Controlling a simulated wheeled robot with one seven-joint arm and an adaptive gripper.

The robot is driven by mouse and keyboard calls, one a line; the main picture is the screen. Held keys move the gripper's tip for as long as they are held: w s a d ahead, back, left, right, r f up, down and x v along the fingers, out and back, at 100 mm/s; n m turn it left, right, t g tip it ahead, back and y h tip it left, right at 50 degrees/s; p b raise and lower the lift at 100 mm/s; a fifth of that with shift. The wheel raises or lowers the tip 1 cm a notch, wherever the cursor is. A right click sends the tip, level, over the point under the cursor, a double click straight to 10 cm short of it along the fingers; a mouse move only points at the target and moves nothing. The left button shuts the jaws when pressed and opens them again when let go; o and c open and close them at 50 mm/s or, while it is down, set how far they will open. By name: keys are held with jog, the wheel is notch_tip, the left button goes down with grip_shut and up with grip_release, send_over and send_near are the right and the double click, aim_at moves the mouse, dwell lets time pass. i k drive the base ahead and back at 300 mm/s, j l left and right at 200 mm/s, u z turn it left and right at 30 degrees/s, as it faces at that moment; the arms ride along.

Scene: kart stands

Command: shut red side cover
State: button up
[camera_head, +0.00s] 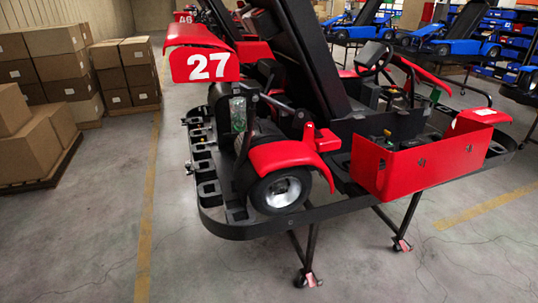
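The kart with number 27 (206,66) rests on a black wheeled stand, its near side facing me. The red side cover (425,163) is on the kart's near side, right of the wheel (283,190). It looks swung outward, with its top edge apart from the body. Dark inner parts with small green and yellow pieces (388,137) show behind that edge. Its hinge is not clear to see. My gripper is not in view.
A black bumper rail (262,228) runs around the kart below the cover. The stand's legs and casters (308,280) reach the floor in front. Cardboard boxes (28,150) stand at left. Blue karts (455,45) are behind at right. The near floor is clear.

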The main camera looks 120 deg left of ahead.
aim_at(447, 159)
jog(key=u, duration=3.35)
jog(key=i+l, duration=0.2)
jog(key=i, duration=0.25)
jog(key=i+l, duration=0.15)
jog(key=i, duration=0.25)
jog(key=i+l, duration=0.2)
jog(key=i, duration=0.25)
jog(key=i+l+u, duration=0.1)
jog(key=i, duration=0.3)
jog(key=i+l, duration=0.3)
jog(key=i, duration=0.15)
